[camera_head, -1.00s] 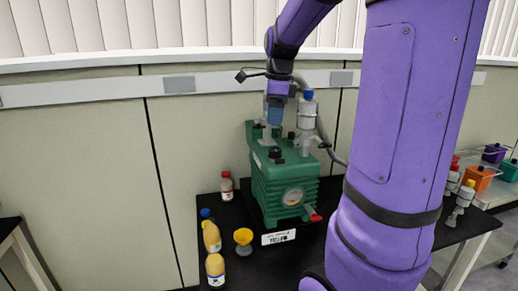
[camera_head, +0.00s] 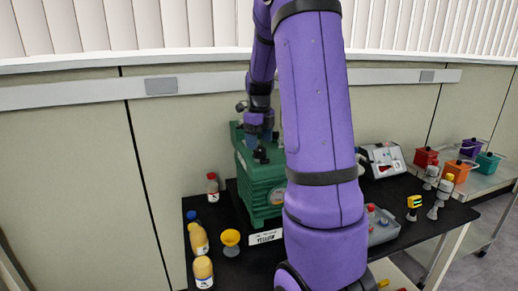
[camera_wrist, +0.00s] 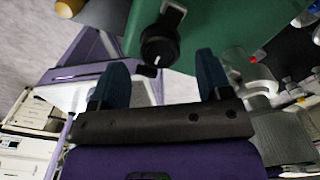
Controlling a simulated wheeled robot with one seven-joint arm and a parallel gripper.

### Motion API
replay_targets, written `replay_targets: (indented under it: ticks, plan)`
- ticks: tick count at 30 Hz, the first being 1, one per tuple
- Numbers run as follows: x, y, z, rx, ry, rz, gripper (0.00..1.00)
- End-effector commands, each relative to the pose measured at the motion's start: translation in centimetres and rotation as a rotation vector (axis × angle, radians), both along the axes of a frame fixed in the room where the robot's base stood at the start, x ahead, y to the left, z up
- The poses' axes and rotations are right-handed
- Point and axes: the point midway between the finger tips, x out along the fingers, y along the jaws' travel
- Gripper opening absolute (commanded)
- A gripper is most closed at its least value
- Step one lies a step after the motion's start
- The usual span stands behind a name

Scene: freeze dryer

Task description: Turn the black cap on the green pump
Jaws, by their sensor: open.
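The green pump (camera_head: 256,196) stands on the black table, partly hidden by my arm in the head view. Its black cap (camera_head: 261,155) sits on top near the front. My gripper (camera_head: 259,140) is just above and behind this cap, pointing down. In the wrist view, the black cap (camera_wrist: 160,46) has a small white mark and lies just beyond the gap between my two blue fingertips (camera_wrist: 160,66). The fingers are apart with nothing between them. The green pump (camera_wrist: 225,28) fills the top of that view.
Yellow-labelled bottles (camera_head: 203,272), a yellow funnel (camera_head: 231,240) and a red-capped bottle (camera_head: 212,188) stand left of the pump. A grey device (camera_head: 388,160) and a yellow item (camera_head: 414,205) are on the right. Coloured bins (camera_head: 462,170) stand further right.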

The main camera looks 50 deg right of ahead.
Motion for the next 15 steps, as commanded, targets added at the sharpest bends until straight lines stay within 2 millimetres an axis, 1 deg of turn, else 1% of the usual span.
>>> replay_targets:
  ticks: [1, 6, 9, 15]
  plan:
    - [-0.1, 0.0, -0.8, 0.003, 0.003, -0.001, 0.71]
    - [0.0, 0.0, -2.5, 0.001, 0.001, 0.001, 0.71]
    - [0.0, 0.0, -3.0, 0.001, 0.001, 0.001, 0.71]
    - [0.0, 0.0, -3.2, 0.000, 0.000, 0.002, 0.71]
